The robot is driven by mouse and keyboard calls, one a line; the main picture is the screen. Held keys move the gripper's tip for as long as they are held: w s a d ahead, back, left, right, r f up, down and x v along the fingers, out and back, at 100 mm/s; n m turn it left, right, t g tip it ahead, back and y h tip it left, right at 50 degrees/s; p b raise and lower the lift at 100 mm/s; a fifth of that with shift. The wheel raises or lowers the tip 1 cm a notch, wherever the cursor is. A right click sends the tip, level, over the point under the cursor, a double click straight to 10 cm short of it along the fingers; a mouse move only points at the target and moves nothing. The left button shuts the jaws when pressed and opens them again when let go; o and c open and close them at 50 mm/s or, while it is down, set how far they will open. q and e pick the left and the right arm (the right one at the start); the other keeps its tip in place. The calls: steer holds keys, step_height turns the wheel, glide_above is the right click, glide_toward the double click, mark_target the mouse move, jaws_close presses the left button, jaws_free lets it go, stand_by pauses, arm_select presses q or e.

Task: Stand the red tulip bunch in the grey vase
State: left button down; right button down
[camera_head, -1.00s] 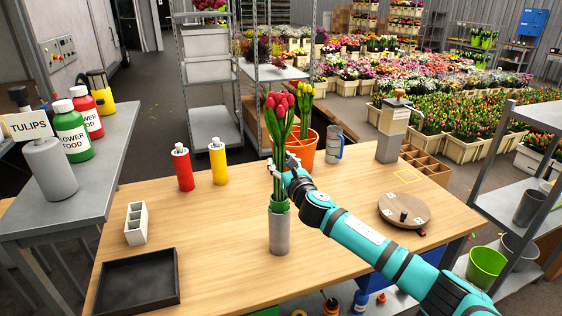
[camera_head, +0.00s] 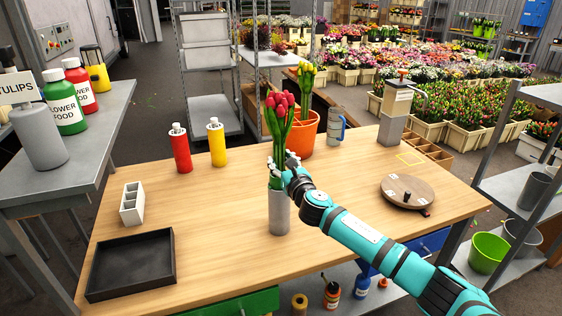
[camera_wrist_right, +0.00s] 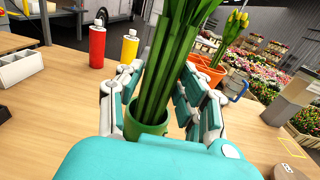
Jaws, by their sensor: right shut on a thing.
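The red tulip bunch (camera_head: 279,112) stands upright over the grey vase (camera_head: 279,214), which is upright on the wooden table. My right gripper (camera_head: 283,168) is shut on the bunch's green stems, just above the vase rim. The lower stems go down to the vase mouth and their ends are out of sight, seemingly inside it. In the right wrist view the fingers (camera_wrist_right: 157,98) flank the stems (camera_wrist_right: 166,62), with a green band (camera_wrist_right: 146,124) around them lower down. My left gripper is not in view.
An orange pot (camera_head: 302,133) with yellow tulips stands close behind the bunch. Red (camera_head: 180,150) and yellow (camera_head: 217,144) bottles stand back left. A black tray (camera_head: 131,266) and a white holder (camera_head: 132,203) are at left. A round turntable (camera_head: 407,192) is at right. The table around the vase is clear.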

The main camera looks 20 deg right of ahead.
steer(key=shift+c, duration=0.5)
jaws_free()
stand_by(0.4)
steer(key=s, duration=1.2)
steer(key=shift+d, duration=0.45)
